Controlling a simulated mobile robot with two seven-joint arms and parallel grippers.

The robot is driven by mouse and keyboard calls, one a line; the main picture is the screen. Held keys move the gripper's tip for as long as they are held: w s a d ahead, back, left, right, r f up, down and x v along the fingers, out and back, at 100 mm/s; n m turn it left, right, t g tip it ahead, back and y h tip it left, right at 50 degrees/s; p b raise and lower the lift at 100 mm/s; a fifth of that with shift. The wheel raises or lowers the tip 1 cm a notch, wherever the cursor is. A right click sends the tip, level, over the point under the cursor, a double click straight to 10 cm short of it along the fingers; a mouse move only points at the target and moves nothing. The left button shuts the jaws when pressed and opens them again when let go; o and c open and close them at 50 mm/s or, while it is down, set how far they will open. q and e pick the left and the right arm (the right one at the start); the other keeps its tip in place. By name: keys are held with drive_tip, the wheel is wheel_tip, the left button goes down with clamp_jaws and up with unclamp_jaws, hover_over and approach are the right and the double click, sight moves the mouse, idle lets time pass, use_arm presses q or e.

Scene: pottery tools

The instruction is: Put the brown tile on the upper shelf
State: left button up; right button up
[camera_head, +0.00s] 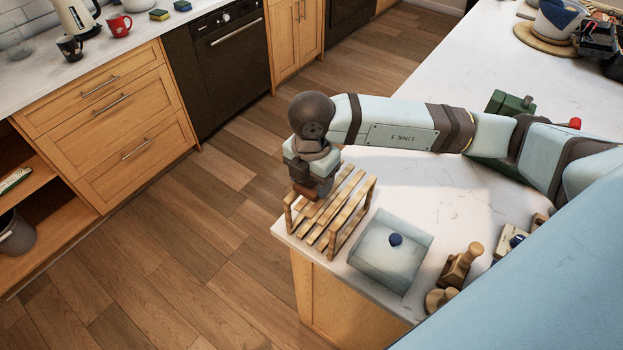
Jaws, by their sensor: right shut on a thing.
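My right gripper (311,182) reaches in from the right and points down over the left end of a slatted wooden rack (345,215) on the white counter. It is shut on a small dark brown piece, which looks like the brown tile (304,191). The piece is mostly hidden by the gripper, and I cannot tell whether it touches the slats. The rack's slats form a raised, shelf-like top between its end posts; what lies below them is hard to see. My left gripper is not in view.
Wooden tools (461,266) stand farther right. A green machine (495,140) sits behind my right arm. The counter's edge is close to the rack, with wooden floor (200,240) beyond.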

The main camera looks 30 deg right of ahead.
drive_tip(key=shift+f, duration=0.55)
drive_tip(key=shift+f, duration=0.15)
drive_tip(key=o, duration=1)
